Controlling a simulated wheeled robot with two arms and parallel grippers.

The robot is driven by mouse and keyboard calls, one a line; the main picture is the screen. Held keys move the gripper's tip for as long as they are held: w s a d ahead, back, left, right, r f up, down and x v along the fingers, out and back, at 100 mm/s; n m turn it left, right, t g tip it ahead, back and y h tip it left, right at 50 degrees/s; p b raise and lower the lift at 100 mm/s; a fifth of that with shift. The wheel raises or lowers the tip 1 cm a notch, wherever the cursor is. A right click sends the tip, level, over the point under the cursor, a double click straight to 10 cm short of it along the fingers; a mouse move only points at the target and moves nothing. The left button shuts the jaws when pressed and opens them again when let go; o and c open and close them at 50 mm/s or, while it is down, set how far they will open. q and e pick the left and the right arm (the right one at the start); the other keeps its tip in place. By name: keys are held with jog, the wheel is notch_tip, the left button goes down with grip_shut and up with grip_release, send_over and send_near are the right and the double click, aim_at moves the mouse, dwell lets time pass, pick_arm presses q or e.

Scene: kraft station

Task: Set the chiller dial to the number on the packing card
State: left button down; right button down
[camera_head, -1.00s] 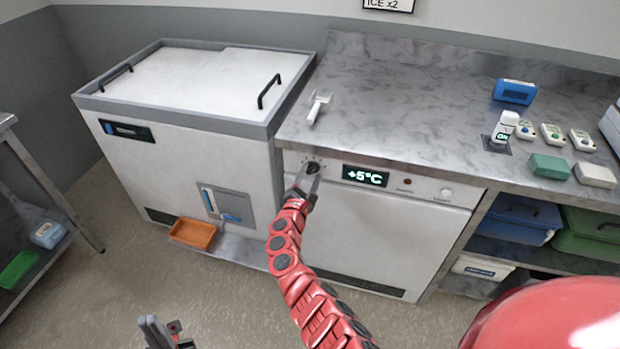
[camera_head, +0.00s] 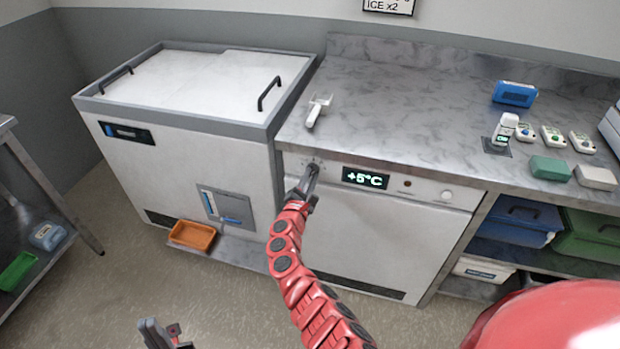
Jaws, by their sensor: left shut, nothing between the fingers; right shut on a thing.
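The chiller (camera_head: 355,235) is the white front under the steel counter, with a lit display (camera_head: 365,178) reading +5°C. Its dial (camera_head: 313,167) is at the left end of the panel, mostly hidden behind my gripper. My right gripper (camera_head: 310,175), on the red arm, is at the dial with its fingers shut on it. My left gripper (camera_head: 160,332) is low at the bottom edge, shut and empty, far from the chiller.
A white chest with a lid (camera_head: 190,90) stands left of the chiller, an orange tray (camera_head: 192,235) at its foot. On the counter are a white scoop (camera_head: 318,110), a blue box (camera_head: 514,94) and several small devices. Bins fill the shelf at right.

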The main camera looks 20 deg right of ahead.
jog(key=shift+f+m+b, duration=0.3)
jog(key=shift+m+b, duration=0.6)
jog(key=shift+b, duration=0.25)
jog(key=m+b, duration=0.3)
jog(key=b, duration=0.1)
jog(key=shift+d+f+m+b, duration=0.1)
jog(key=shift+m+b, duration=0.25)
jog(key=shift+m, duration=0.05)
jog(key=shift+r+m+b, duration=0.2)
jog(key=shift+m+b, duration=1)
jog(key=shift+b, duration=0.1)
jog(key=c, duration=0.8)
grip_release()
jog(key=shift+s, duration=0.1)
